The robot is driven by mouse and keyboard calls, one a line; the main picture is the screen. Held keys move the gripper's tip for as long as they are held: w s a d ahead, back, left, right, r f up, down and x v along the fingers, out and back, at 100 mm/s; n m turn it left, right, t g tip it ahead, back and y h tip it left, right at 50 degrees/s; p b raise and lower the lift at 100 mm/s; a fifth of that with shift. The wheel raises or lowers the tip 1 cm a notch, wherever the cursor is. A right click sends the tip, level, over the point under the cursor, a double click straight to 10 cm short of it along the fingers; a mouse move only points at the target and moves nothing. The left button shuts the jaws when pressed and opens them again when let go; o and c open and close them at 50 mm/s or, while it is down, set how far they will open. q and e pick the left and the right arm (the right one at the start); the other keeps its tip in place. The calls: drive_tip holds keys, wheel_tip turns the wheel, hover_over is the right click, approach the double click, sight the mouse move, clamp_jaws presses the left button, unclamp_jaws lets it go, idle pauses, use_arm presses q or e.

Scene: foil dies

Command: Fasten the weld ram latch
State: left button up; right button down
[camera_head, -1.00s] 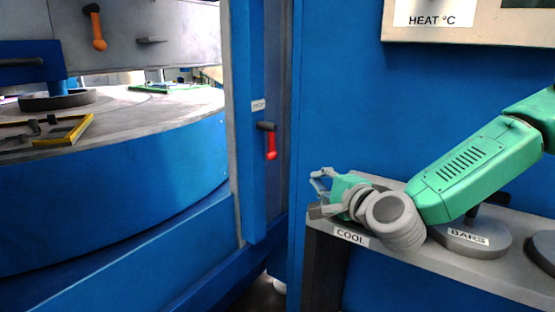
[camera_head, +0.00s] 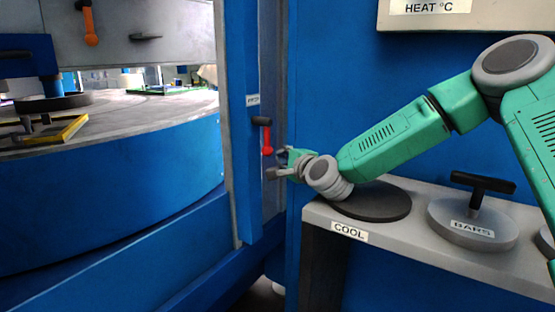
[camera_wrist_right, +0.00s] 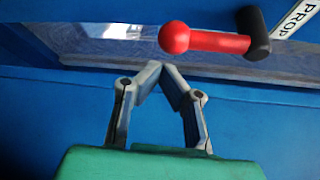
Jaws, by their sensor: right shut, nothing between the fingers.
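An orange-handled latch (camera_head: 91,38) hangs downward on the grey plate of the press at the upper left, far from my grippers. A red-handled lever (camera_head: 267,139) with a black pivot hangs on the blue post beside a PROP label (camera_head: 253,100). It also shows in the right wrist view as a red lever (camera_wrist_right: 205,40), just beyond the fingertips. My right gripper (camera_head: 276,163) is beside and slightly below the red lever in the head view. In the wrist view the right gripper (camera_wrist_right: 160,72) has its fingertips together, empty and apart from the lever. My left gripper is out of view.
A grey shelf (camera_head: 312,212) labelled COOL stands below my right arm, with a black disc (camera_head: 378,203) and a BARS weight (camera_head: 472,226). The blue post (camera_head: 240,190) and a blue cabinet wall (camera_head: 350,80) flank the gripper. The round table (camera_head: 110,150) lies left.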

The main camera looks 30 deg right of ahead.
drive_tip(key=w, duration=0.3)
drive_tip(key=shift+a, duration=0.25)
drive_tip(key=shift+s+d, duration=0.1)
drive_tip(key=shift+d, duration=0.05)
drive_tip(key=shift+d+f, duration=0.1)
